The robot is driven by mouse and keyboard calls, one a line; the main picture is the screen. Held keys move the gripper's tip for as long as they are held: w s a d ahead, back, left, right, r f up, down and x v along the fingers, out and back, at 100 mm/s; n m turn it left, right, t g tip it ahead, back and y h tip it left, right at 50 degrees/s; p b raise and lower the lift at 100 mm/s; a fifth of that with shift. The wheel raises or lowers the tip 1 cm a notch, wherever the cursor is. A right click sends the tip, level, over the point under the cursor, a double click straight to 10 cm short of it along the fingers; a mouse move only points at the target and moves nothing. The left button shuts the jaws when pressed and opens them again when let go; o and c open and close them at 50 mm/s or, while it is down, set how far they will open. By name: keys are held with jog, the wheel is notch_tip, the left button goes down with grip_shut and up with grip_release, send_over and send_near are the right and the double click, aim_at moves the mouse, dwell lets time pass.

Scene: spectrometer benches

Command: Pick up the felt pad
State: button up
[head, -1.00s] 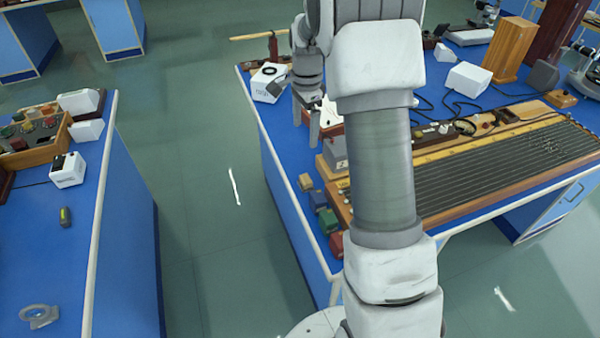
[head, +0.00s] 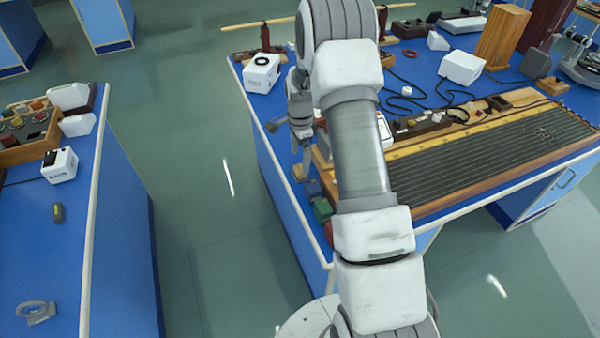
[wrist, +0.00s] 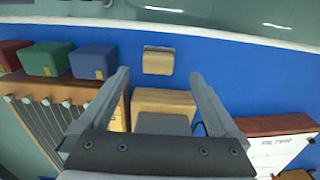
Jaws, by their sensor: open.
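A small tan block (wrist: 158,60), which looks to be the felt pad, lies on the blue bench top near its edge. In the wrist view it is just beyond my fingertips, roughly centred between them and not held. In the head view the tan block (head: 299,172) is at the bench's left edge, just below my gripper (head: 303,140). My gripper (wrist: 158,76) is open and empty, with its fingers spread wide in the wrist view. My arm hides part of the bench in the head view.
Red (wrist: 12,55), green (wrist: 46,58) and blue (wrist: 93,61) blocks stand left of the pad. A larger wooden block (wrist: 165,101) is between my fingers, nearer the wrist. A strung wooden board (head: 480,150) covers much of the bench. A white box (head: 262,73) stands behind.

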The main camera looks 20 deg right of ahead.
aim_at(300, 168)
jog(key=shift+s+f, duration=0.15)
jog(key=shift+f, duration=2.5)
jog(key=c, duration=1.4)
jog(key=shift+c, duration=0.2)
jog(key=shift+r, duration=0.15)
jog(key=shift+r, duration=0.6)
notch_tip(300, 168, up, 3)
jog(key=shift+f, duration=0.1)
jog(key=w+a+r, duration=0.6)
jog(key=w+a, duration=0.2)
jog(key=shift+w+r, duration=0.2)
jog(key=shift+r, duration=0.15)
jog(key=shift+a, duration=0.1)
